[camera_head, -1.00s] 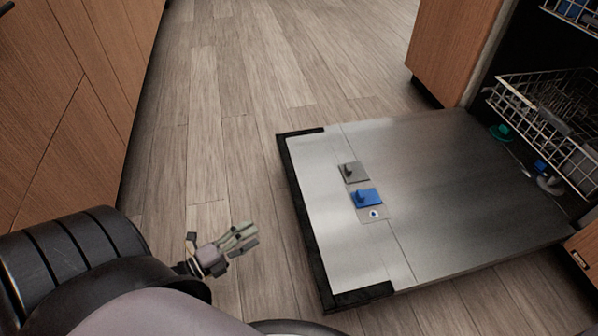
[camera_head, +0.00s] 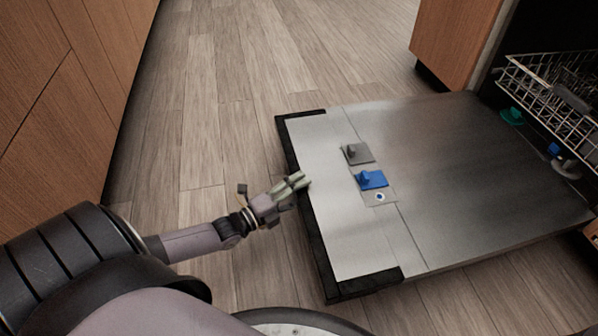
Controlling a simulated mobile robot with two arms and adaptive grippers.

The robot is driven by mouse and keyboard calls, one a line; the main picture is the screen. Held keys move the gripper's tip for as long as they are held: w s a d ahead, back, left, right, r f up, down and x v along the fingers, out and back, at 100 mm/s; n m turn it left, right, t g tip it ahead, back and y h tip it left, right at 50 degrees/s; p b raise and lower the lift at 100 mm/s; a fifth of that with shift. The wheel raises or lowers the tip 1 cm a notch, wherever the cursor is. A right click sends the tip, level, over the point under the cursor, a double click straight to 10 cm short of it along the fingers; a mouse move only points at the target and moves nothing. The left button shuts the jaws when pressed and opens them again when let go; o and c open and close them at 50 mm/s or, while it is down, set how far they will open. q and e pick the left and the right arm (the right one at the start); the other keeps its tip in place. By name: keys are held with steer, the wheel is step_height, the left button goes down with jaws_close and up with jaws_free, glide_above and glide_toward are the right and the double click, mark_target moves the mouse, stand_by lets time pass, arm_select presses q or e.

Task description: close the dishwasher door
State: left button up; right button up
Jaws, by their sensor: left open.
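The dishwasher door (camera_head: 450,170) is folded down flat, low above the floor, with its steel inner face up. Its free edge, with a black trim (camera_head: 322,255), faces left towards me. A grey latch (camera_head: 357,153) and a blue dispenser cap (camera_head: 372,179) sit on the inner face. My left gripper (camera_head: 297,184) is open and empty. Its fingertips are at the door's black free edge; I cannot tell whether they touch it. My right gripper is out of view.
The dishwasher's lower rack (camera_head: 560,95) stands inside the dark opening at the right. Wooden cabinets (camera_head: 55,80) line the left side, and a wooden panel (camera_head: 455,40) stands beside the opening. The wood floor (camera_head: 230,90) behind the door is clear.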

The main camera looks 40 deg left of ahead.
arm_select(q)
jaws_close()
stand_by(0.9)
